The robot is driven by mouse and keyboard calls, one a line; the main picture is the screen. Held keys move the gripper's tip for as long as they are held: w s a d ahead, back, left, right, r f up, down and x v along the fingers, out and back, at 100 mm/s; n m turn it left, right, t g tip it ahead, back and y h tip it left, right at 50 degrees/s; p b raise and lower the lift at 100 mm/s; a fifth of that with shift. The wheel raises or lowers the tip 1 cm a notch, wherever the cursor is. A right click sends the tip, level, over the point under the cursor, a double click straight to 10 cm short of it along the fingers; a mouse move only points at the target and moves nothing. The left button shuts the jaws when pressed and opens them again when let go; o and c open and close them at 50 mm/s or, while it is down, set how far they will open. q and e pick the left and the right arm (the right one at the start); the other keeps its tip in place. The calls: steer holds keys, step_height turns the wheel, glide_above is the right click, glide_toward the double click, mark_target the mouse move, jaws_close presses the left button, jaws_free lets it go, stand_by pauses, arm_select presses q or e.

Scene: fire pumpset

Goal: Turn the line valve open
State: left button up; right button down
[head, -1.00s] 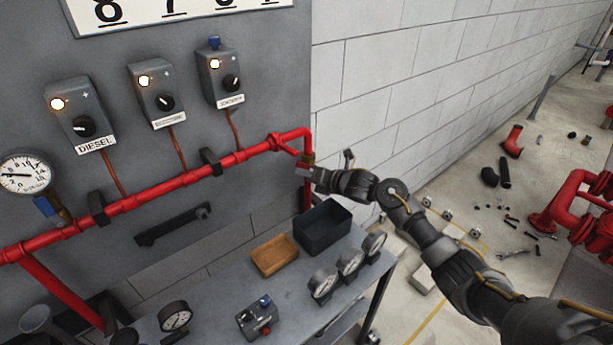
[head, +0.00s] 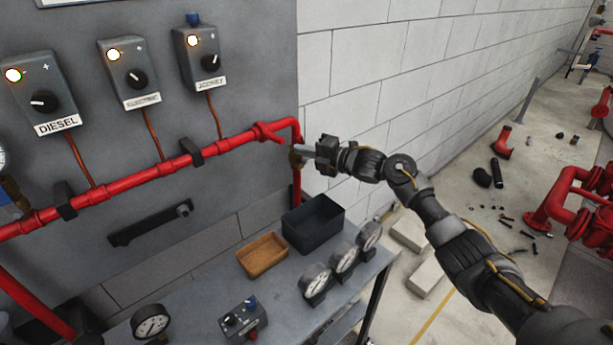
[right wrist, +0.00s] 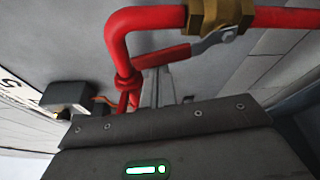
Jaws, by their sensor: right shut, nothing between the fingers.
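The line valve is a brass body (right wrist: 208,14) on the red pipe, clearest in the right wrist view. Its lever has a steel shank (right wrist: 214,40) and a red grip (right wrist: 165,56), slanting at a small angle to the pipe section that carries the valve. In the head view the brass body (head: 296,159) sits below the pipe's elbow, partly behind my gripper. My right gripper (head: 304,151) is shut and empty beside the valve. In the right wrist view its fingertips (right wrist: 157,80) are close to the red grip; I cannot tell whether they touch. My left gripper is out of view.
The red pipe (head: 130,178) runs along the grey panel (head: 257,60), under several control boxes. A bench (head: 205,300) below holds a black bin (head: 315,228), a wooden tray (head: 262,256) and gauges. A block wall (head: 380,80) stands behind my right arm.

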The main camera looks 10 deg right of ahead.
steer(key=shift+w+d+r+m+t+y+b, duration=0.15)
steer(key=shift+w+d+m+b, duration=0.1)
steer(key=shift+d+m+b, duration=0.25)
steer(key=shift+w+d+r+m+t+y+b, duration=0.25)
steer(key=shift+m+b, duration=0.2)
steer(key=shift+m, duration=0.25)
steer(key=shift+d+f, duration=0.1)
